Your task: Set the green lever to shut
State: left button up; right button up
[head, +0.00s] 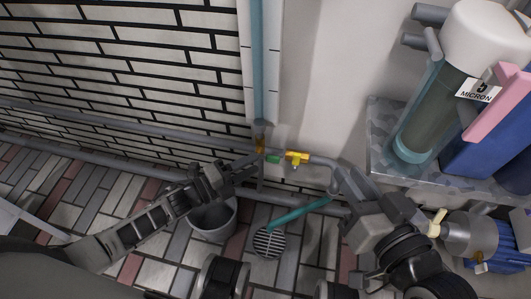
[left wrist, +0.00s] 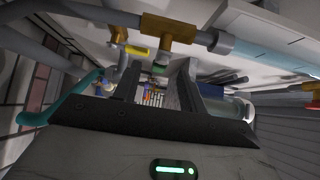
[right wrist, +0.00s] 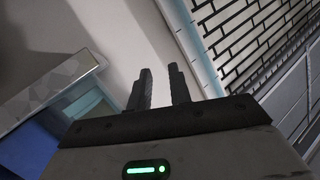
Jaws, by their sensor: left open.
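The small green lever (head: 273,158) sits on the pipework at the foot of the wall, beside a yellow valve part (head: 297,157). My left gripper (head: 256,170) is open close to the lever, at its lower left. In the left wrist view, the green lever (left wrist: 158,70) shows between the two spread fingers (left wrist: 158,80), under a brass tee (left wrist: 168,28). I cannot tell whether a finger touches it. My right gripper (head: 345,178) is right of the valve, apart from the lever. In the right wrist view, its fingers (right wrist: 161,75) stand apart with nothing between them.
A blue-green vertical pipe (head: 258,60) runs down to the valve. A grey bucket (head: 212,222) and a floor drain (head: 268,243) with a teal hose (head: 298,213) lie below.

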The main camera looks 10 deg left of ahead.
pick_arm(q)
jog(key=p+v, duration=0.1)
jog(key=v, duration=0.8)
pick_arm(e)
jog(key=shift+s+d+f+n+g+h, duration=0.15)
jog(key=shift+f+g+h, duration=0.05)
jog(key=shift+f, duration=0.2)
jog(key=shift+s+d+f+n+g+h, duration=0.1)
jog(key=shift+d+f+n+g+h, duration=0.1)
jog(key=shift+f, duration=0.15)
jog(key=shift+r, duration=0.15)
